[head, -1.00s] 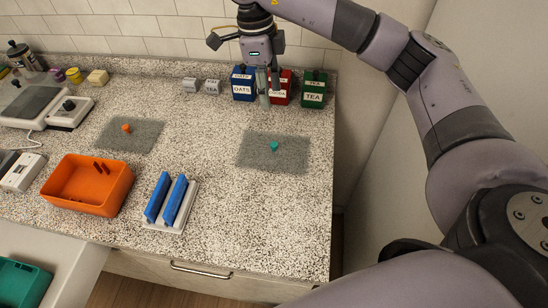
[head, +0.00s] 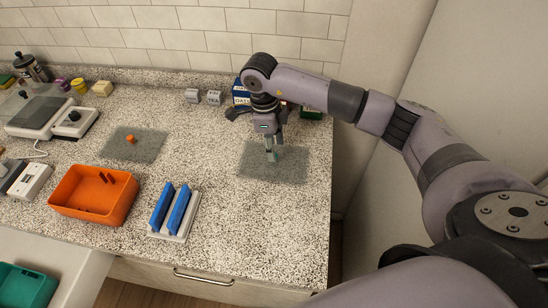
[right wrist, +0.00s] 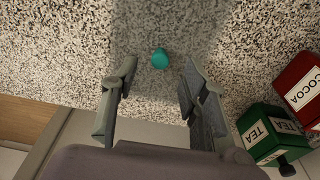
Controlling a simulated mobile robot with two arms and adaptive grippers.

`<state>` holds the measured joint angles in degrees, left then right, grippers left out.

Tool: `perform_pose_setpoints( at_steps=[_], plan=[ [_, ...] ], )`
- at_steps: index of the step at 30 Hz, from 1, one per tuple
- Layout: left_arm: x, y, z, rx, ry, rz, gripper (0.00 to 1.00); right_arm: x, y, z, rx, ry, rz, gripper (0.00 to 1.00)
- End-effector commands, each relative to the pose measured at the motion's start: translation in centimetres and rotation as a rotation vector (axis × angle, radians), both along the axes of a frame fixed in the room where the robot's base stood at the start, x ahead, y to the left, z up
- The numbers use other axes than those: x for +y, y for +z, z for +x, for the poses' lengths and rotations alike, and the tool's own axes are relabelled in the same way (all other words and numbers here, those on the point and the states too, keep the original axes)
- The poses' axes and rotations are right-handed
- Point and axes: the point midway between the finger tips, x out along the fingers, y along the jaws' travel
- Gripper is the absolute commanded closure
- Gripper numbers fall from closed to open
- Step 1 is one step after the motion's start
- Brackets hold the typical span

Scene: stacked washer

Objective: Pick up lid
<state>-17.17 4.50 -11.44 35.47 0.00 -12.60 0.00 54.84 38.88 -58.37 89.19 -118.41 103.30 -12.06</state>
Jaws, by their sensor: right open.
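A see-through grey rectangular lid (head: 297,174) with a teal knob lies flat on the right part of the counter. A second such lid (head: 150,150), with an orange knob, lies further left. My right gripper (head: 272,156) is over the teal-knobbed lid, pointing down, and partly hides the knob. In the right wrist view the teal knob (right wrist: 160,59) shows beyond the two spread fingers, roughly between their lines. The fingers are apart and hold nothing. I cannot tell the exact height over the knob. My left gripper is not in view.
An orange bin (head: 112,208) and a white rack with blue boards (head: 176,236) stand at the front. A teal bin (head: 25,287) is lower left. Behind my right arm are canisters, including TEA (right wrist: 262,131) and COCOA (right wrist: 300,85). The counter between the lids is clear.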

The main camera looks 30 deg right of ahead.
Motion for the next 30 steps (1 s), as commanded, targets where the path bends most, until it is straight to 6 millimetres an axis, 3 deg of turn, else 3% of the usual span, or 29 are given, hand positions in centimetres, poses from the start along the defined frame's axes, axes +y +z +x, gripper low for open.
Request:
perform_pose_setpoints(
  at_steps=[2, 7, 15, 30],
  plan=[
    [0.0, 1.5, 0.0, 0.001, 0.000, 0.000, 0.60, 0.2, -0.9, -0.1, 0.008, -0.001, 0.000, 0.59],
    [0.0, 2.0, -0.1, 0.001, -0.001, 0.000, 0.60, 0.0, -3.1, -0.1, 0.003, -0.001, 0.000, 0.59],
    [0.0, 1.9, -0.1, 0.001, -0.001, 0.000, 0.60, -0.1, -3.7, -0.1, 0.001, 0.001, 0.000, 0.59],
    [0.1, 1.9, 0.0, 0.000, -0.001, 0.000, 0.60, -0.1, -3.6, -0.1, 0.001, 0.000, -0.001, 0.92]
  ],
)
